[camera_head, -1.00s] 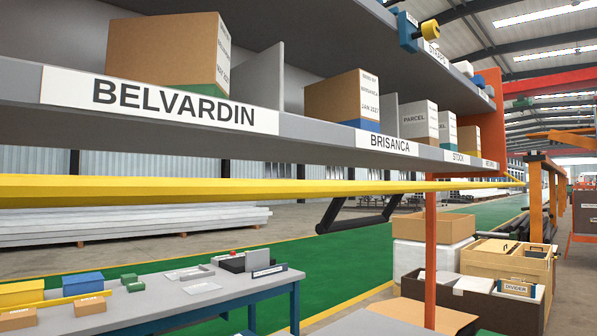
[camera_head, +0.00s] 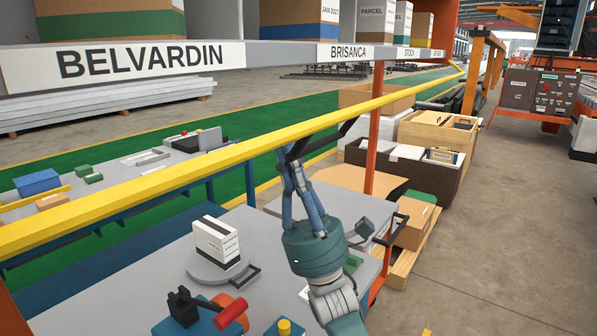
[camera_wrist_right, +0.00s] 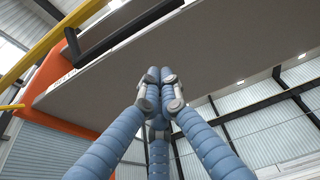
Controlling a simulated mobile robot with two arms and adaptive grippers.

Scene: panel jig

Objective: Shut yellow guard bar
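The yellow guard bar (camera_head: 214,156) runs diagonally across the head view, from low at the near left to higher at the far right. It passes below the shelf edge and above the grey tables. A black handle (camera_head: 325,138) hangs on its underside. My right gripper (camera_head: 287,158) points up at the handle from below, with fingertips near its left end. In the right wrist view the blue fingertips (camera_wrist_right: 155,76) are together with nothing seen between them. The black handle (camera_wrist_right: 118,30) and yellow bar (camera_wrist_right: 52,42) lie beyond, up and left. My left gripper is out of view.
A shelf (camera_head: 285,52) with boxes runs above the bar. An orange post (camera_head: 375,160) stands right of the gripper. Below are a grey table (camera_head: 130,270) with a white box (camera_head: 216,240) and a red-handled clamp (camera_head: 231,316). Open floor lies at the right.

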